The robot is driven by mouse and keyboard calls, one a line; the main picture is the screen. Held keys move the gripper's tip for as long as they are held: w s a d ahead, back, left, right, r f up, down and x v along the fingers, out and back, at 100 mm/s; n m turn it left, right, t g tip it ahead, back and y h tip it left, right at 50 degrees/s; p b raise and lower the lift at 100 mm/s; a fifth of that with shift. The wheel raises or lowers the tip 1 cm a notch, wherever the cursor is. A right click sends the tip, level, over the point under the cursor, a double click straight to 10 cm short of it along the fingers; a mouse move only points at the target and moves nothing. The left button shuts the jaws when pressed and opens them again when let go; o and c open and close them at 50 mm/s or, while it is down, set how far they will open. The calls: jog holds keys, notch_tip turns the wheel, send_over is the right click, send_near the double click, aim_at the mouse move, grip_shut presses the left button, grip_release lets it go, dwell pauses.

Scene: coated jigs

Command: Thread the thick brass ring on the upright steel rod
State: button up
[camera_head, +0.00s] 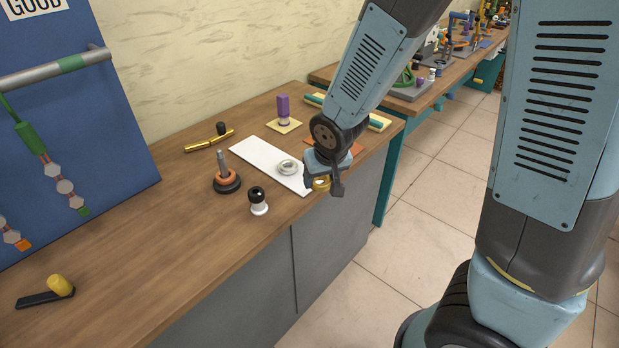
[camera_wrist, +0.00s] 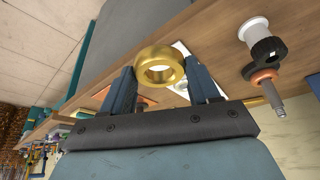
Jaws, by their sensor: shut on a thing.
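A thick brass ring (camera_wrist: 158,66) is held between the two fingers of my gripper (camera_wrist: 160,88) in the wrist view. In the head view the ring (camera_head: 321,184) shows just below my gripper (camera_head: 326,176), near the table's front edge and the near end of a white mat. The upright steel rod (camera_head: 222,164) stands left of my gripper on a dark round base with an orange collar at its foot. The rod also shows in the wrist view (camera_wrist: 270,92), at right, apart from the ring.
A pale ring (camera_head: 288,167) lies on the white mat (camera_head: 262,156). A black-and-white spool-like piece (camera_head: 258,201) stands between rod and front edge. A brass piece with a black knob (camera_head: 211,140) and a purple cylinder (camera_head: 283,108) are farther back. The table's left middle is clear.

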jog(key=w+d+f+m, duration=0.2)
jog(key=w+d+f, duration=0.6)
jog(key=d+f, duration=0.1)
jog(key=w+d+f+m+h, duration=0.1)
jog(key=w+d+f+m, duration=0.1)
jog(key=w+d+f, duration=0.7)
jog(key=d, duration=0.3)
jog(key=shift+w+d, duration=0.2)
jog(key=shift+w, duration=0.1)
jog(key=shift+s, duration=0.1)
